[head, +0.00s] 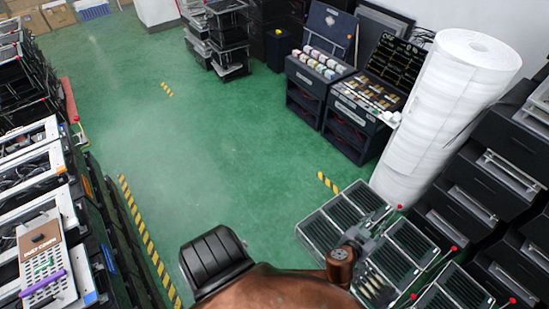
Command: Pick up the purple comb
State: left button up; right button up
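A thin purple bar (43,284), which looks like the purple comb, lies slanted across a white perforated board (38,268) at the far lower left of the head view. My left gripper (372,224) is at the lower right, over dark slotted panels, far to the right of the comb. It is small and grey against the panels, so I cannot tell whether its fingers are apart. I see nothing held in it. My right gripper is not in view.
Racks of equipment (30,190) line the left side. Dark slotted panels (330,228) and black drawers (465,205) fill the lower right, beside a large white foam roll (440,110). The green floor (220,130) between is clear.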

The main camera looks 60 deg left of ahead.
aim_at(26, 294)
jog(key=u, duration=3.75)
